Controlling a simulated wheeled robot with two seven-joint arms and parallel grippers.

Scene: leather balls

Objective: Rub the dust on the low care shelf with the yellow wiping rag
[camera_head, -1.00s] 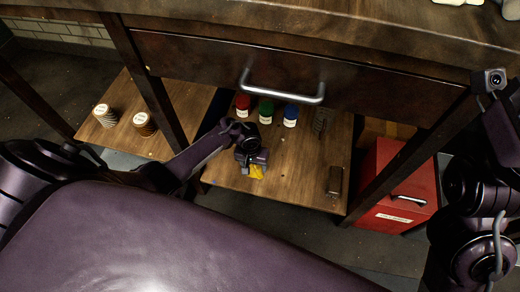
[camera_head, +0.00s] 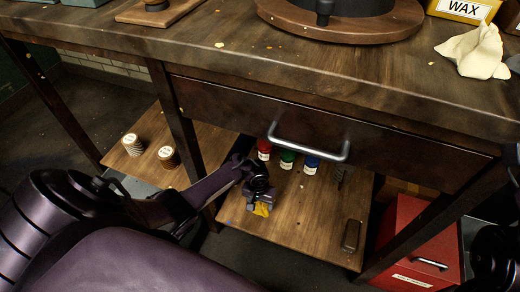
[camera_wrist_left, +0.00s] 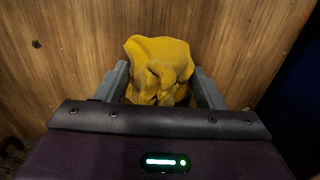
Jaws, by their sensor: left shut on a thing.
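The yellow wiping rag (camera_head: 261,209) is bunched in my left gripper (camera_head: 260,204), low over the front part of the low care shelf (camera_head: 300,225). In the left wrist view the rag (camera_wrist_left: 160,68) sits between the two fingers, which are shut on it, against the wood of the shelf (camera_wrist_left: 230,35). I cannot tell whether the rag presses on the wood. A few small specks show on the shelf; a dark one (camera_wrist_left: 36,44) lies left of the rag in the wrist view. My right gripper is not in view.
Red (camera_head: 264,149), green (camera_head: 287,159) and blue (camera_head: 311,165) bottles stand at the shelf's back. A dark block (camera_head: 350,236) lies at its right front. The workbench drawer handle (camera_head: 308,148) hangs above. A red cabinet (camera_head: 412,245) stands to the right.

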